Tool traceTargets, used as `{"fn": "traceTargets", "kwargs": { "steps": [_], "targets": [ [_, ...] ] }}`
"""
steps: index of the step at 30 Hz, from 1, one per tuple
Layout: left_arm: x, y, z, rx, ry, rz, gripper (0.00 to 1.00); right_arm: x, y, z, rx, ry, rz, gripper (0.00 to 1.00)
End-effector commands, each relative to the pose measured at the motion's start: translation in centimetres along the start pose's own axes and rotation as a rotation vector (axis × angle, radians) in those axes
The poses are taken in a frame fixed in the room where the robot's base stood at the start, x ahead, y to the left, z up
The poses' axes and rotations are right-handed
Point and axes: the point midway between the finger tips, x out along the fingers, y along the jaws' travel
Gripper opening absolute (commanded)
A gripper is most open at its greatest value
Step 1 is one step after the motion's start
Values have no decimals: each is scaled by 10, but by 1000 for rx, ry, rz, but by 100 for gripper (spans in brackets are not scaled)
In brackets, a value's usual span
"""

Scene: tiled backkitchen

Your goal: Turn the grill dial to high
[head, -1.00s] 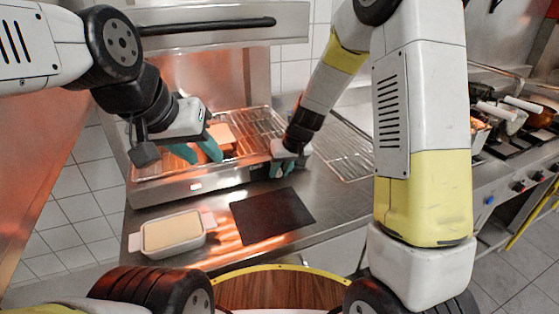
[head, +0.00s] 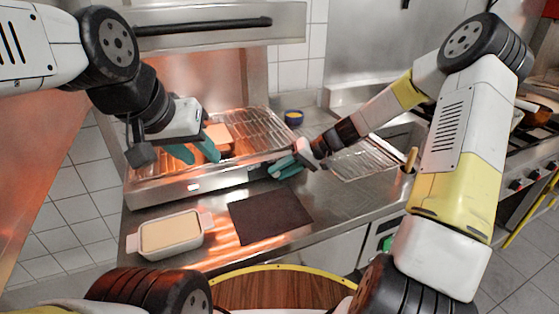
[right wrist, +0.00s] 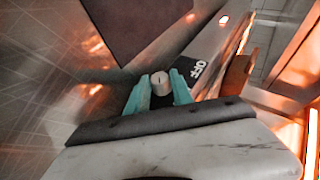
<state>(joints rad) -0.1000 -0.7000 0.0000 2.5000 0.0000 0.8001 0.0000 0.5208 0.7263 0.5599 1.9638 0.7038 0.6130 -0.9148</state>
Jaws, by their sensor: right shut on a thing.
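The grill (head: 165,190) stands on the steel counter, with a wire rack and a toast-like slice (head: 217,136) on it. In the right wrist view the pale round dial (right wrist: 160,82) sits between the teal fingertips of my right gripper (right wrist: 161,90), which is shut on it. White "OFF" lettering (right wrist: 197,71) shows on the dark panel beside the dial. In the head view my right gripper (head: 287,168) is at the right end of the grill's front and hides the dial. My left gripper (head: 195,153) is open above the rack, fingers apart.
A white dish (head: 170,234) with pale contents and a dark board (head: 270,215) lie on the counter before the grill. A wire rack (head: 365,157) lies to the right. A stove (head: 530,170) is further right.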

Motion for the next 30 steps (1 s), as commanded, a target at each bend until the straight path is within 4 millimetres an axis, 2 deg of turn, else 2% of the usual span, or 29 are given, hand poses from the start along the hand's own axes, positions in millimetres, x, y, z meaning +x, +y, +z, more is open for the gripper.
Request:
{"fn": "traceTargets", "kwargs": {
  "steps": [12, 29, 30],
  "targets": [
    [0, 0, 0, 0, 0, 0, 36, 1, 4, 0, 77, 0, -184, 0],
    [0, 0, 0, 0, 0, 0, 36, 1, 5, 1, 88, -1, -210, 0],
    [0, 0, 0, 0, 0, 0, 36, 1, 5, 1, 89, -1, -210, 32]
  ]
}}
